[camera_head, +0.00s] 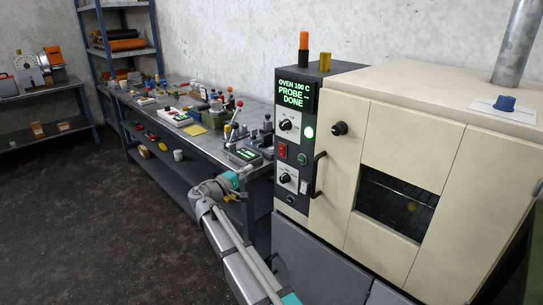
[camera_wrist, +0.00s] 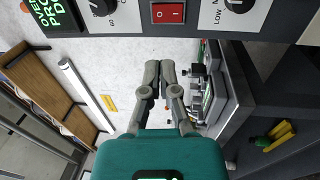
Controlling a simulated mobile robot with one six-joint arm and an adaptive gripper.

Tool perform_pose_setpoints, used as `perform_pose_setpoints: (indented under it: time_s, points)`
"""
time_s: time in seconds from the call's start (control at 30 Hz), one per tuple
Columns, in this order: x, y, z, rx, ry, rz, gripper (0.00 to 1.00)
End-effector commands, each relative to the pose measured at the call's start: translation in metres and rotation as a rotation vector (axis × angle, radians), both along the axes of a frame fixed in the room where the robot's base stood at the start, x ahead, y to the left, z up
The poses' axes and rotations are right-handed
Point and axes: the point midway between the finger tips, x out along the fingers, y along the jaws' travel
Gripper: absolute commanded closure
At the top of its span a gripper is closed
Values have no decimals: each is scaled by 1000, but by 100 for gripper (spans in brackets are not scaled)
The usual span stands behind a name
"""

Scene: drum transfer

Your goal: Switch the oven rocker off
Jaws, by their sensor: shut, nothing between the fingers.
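The oven (camera_head: 410,170) is a cream cabinet with a dark control panel on its left side. Its display reads "OVEN 100 C PROBE -- DONE". The red oven rocker (camera_head: 282,152) sits on the panel between two dark knobs. In the wrist view the rocker (camera_wrist: 168,13) is at the top centre, marked 0 and I; which side is pressed I cannot tell. My gripper (camera_wrist: 160,66) is shut and empty, with its fingertips below the rocker in that picture and apart from it. In the head view my wrist is left of the panel, and the fingers cannot be made out.
A long workbench (camera_head: 190,135) with tools and devices runs along the wall at left. The floor (camera_head: 90,220) is clear at left.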

Motion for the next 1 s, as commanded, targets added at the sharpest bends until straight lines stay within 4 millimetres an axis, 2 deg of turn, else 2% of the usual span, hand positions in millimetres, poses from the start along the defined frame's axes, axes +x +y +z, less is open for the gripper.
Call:
perform_pose_setpoints:
  time_s: [0.37,1.0]
  points:
    - [17,-17,4,1,0,-3,100]
    - [83,-83,17,0,1,-2,100]
